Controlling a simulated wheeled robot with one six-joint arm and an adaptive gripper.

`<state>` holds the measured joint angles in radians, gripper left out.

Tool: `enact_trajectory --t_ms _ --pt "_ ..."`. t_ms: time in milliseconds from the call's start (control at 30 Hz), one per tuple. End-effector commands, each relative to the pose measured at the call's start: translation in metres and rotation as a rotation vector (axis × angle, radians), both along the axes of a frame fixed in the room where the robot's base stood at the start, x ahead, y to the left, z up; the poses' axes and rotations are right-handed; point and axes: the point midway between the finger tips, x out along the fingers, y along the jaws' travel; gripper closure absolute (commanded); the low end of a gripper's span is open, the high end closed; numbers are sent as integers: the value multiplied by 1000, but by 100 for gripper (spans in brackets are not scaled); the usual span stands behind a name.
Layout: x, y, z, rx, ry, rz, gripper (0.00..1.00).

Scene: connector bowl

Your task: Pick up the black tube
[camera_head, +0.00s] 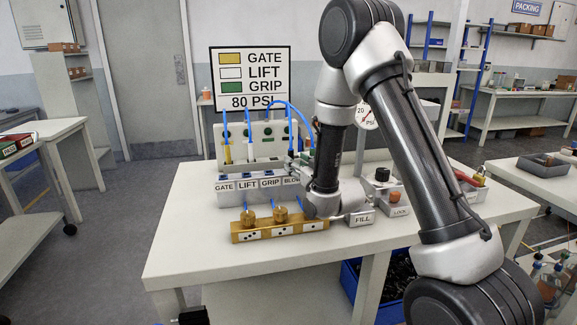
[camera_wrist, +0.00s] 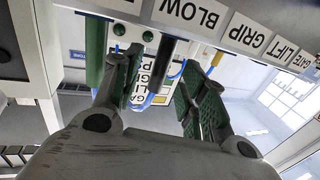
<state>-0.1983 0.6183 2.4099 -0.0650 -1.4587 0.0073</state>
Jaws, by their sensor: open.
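The black tube (camera_wrist: 163,62) shows in the wrist view near the BLOW label, between the fingers of my gripper (camera_wrist: 163,80). The fingers are spread, with green ribbed pads, and a gap shows on each side of the tube. A blue hose lies close to its far end; whether they join is unclear. In the head view my gripper (camera_head: 303,160) is at the right end of the labelled holder (camera_head: 240,199), by the BLOW slot. My arm hides the black tube there.
A white panel (camera_head: 260,130) with blue hoses stands behind the holder. A brass block (camera_head: 282,230) with fittings lies in front. A green tube (camera_wrist: 96,50) is left of my fingers in the wrist view. The table's front left (camera_head: 185,240) is clear.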

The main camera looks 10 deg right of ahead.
Motion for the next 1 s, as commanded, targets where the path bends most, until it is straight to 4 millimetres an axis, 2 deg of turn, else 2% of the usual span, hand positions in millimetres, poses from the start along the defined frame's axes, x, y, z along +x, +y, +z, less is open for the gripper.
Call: enact_trajectory --t_ms 267,533,567,767,1000 --pt "38 13 -3 0 -1 -1 58" --pt "41 14 -3 -1 2 -1 58" --pt "41 14 -3 -1 2 -1 61" --pt "41 14 -3 0 1 -1 98" --pt "41 14 -3 0 1 -1 100"
